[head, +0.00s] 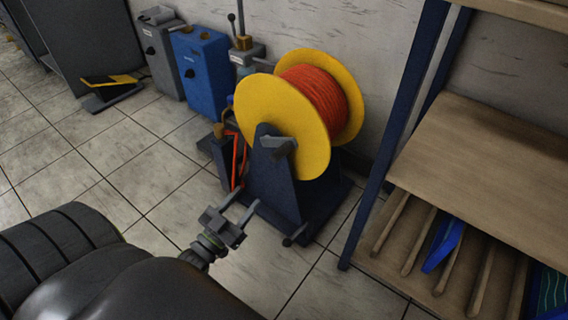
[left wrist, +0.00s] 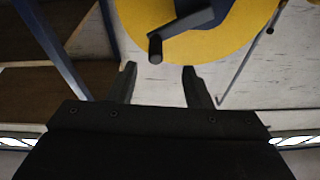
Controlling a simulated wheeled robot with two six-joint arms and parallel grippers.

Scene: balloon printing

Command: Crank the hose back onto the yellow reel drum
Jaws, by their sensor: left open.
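The yellow reel drum (head: 284,122) stands on a dark blue stand (head: 272,188) against the wall, with orange-red hose (head: 314,92) wound between its flanges. A strand of hose (head: 236,160) hangs down at its left. A grey crank (head: 279,145) sits at the centre of the near flange. In the left wrist view the crank's dark arm and handle (left wrist: 156,48) show in front of the yellow flange (left wrist: 228,36). My left gripper (head: 240,202) is open and empty, below and left of the crank and apart from it. My right gripper is not in view.
A blue box (head: 202,72) and a grey box (head: 163,55) stand at the wall left of the reel. A shelf with blue posts (head: 400,115) and wooden boards (head: 490,165) is close on the right. Tiled floor (head: 110,175) is clear at left.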

